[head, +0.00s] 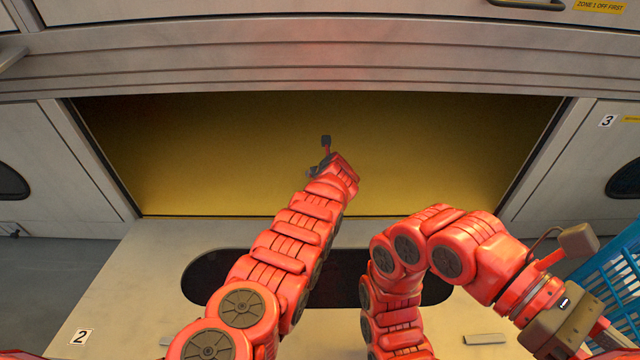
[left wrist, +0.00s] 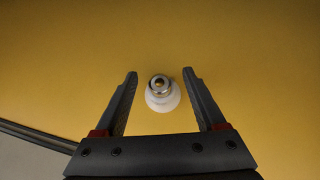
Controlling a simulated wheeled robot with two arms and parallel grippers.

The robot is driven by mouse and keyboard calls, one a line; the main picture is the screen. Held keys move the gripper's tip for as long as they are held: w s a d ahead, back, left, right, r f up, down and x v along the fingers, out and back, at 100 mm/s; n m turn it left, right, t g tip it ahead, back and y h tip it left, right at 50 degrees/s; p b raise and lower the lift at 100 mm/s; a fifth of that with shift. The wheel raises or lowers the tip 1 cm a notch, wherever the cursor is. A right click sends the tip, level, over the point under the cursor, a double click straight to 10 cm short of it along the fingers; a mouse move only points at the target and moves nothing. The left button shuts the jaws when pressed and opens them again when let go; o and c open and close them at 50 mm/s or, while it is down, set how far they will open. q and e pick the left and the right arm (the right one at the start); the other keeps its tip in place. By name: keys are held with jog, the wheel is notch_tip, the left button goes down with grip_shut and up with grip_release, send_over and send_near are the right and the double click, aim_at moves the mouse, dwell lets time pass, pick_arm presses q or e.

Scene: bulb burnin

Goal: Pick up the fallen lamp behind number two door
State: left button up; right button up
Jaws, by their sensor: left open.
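The fallen lamp (left wrist: 163,97) shows in the left wrist view as a white round bulb with its metal base facing the camera. It rests against the yellow interior (head: 220,150). My left gripper (left wrist: 160,73) is open, with one finger on each side of the lamp and a visible gap to both. In the head view my left arm reaches into the opening; its fingers and the lamp are hidden there. Number two door (head: 110,290) hangs open, folded down towards me. My right gripper is at the lower right edge, its fingers not clearly visible.
Door three (head: 590,160) is at the right. The opening has a grey frame above and at both sides. A blue crate (head: 612,275) stands at the right edge, close to my right arm. The rest of the yellow interior looks clear.

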pick_arm(q)
jog(key=shift+c, duration=0.3)
grip_shut()
jog(key=shift+s+f, duration=0.15)
dwell(0.9)
